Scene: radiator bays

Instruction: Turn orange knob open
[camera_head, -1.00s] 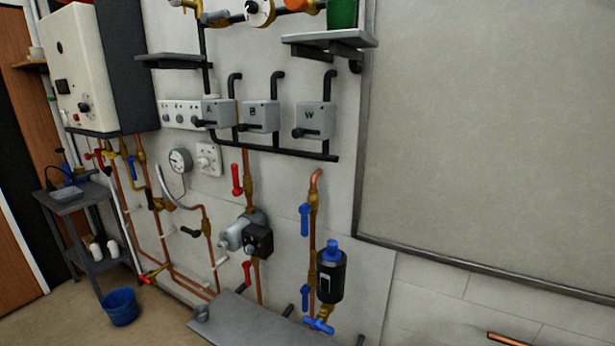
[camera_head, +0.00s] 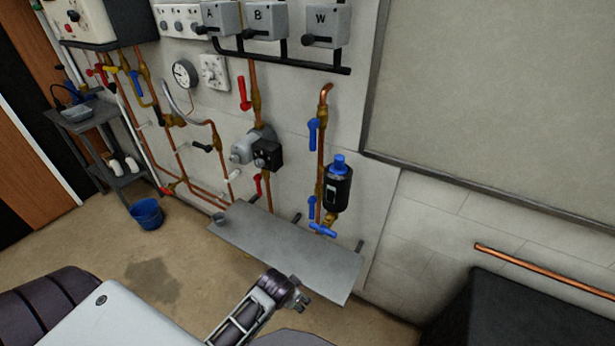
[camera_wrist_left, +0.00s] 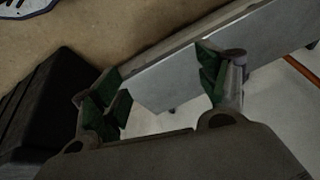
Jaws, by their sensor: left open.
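No orange knob shows in the current views. The wall panel shows a black pump-like unit with a grey body (camera_head: 262,152), a red lever (camera_head: 244,93) and a blue-capped black filter (camera_head: 338,188) with blue levers. My left gripper (camera_head: 299,293) is low in the head view, in front of the grey shelf and well below the wall fittings. In the left wrist view its green-padded fingers (camera_wrist_left: 160,92) are apart with nothing between them, facing the shelf. My right gripper is not in view.
The grey shelf (camera_head: 290,252) juts out below the pipes, close to my left gripper. A black box (camera_head: 490,310) stands at lower right, with a copper pipe (camera_head: 545,269) above it. A blue bucket (camera_head: 146,214) and a small cart (camera_head: 100,150) stand at left.

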